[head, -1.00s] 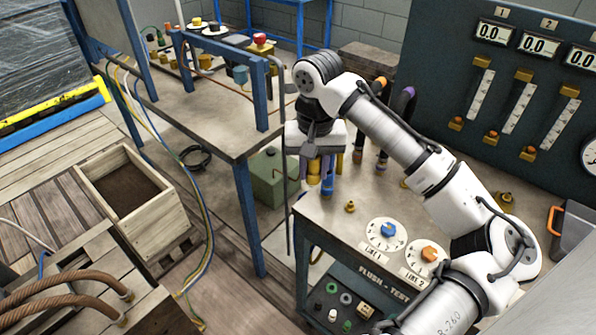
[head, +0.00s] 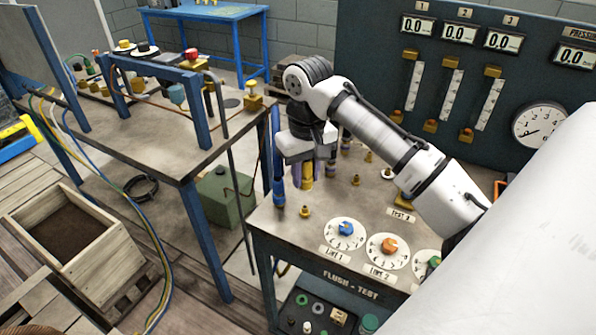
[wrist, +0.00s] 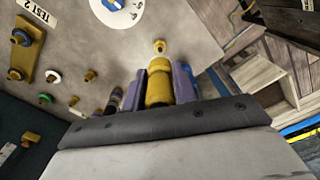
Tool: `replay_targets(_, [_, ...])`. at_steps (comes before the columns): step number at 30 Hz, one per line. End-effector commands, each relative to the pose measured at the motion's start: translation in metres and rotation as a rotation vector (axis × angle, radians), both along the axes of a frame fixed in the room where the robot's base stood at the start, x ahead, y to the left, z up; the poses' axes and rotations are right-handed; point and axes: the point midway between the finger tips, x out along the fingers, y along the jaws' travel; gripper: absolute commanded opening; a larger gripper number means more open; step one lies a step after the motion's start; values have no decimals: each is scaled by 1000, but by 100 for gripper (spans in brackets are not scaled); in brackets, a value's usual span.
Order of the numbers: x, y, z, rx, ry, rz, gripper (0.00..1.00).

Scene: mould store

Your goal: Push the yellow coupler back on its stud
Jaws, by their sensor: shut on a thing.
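The yellow coupler (head: 308,180) is held between the purple fingers of my gripper (head: 308,172), pointing down above the grey bench top. In the wrist view the coupler (wrist: 159,88) lies between both fingers of my gripper (wrist: 159,86). A small brass stud (head: 304,211) stands on the bench just in front of and below the coupler. In the wrist view a stud (wrist: 159,46) shows just beyond the coupler's end, with a gap visible in the picture. Whether the coupler is directly over it I cannot tell.
A blue coupler (head: 278,192) stands close to the left of my gripper, near the bench edge. Other brass studs (head: 356,180) stand to the right. Round dials with a blue knob (head: 346,228) and an orange knob (head: 389,245) lie nearer the front. A gauge panel (head: 372,60) rises behind.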

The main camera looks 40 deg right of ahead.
Motion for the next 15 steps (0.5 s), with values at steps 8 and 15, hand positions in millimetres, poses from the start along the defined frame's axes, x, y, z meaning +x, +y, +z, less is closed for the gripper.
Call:
replay_targets(8, [0, 0, -34, 1, 1, 0, 0])
replay_targets(15, [0, 0, -50, 1, 0, 0, 0])
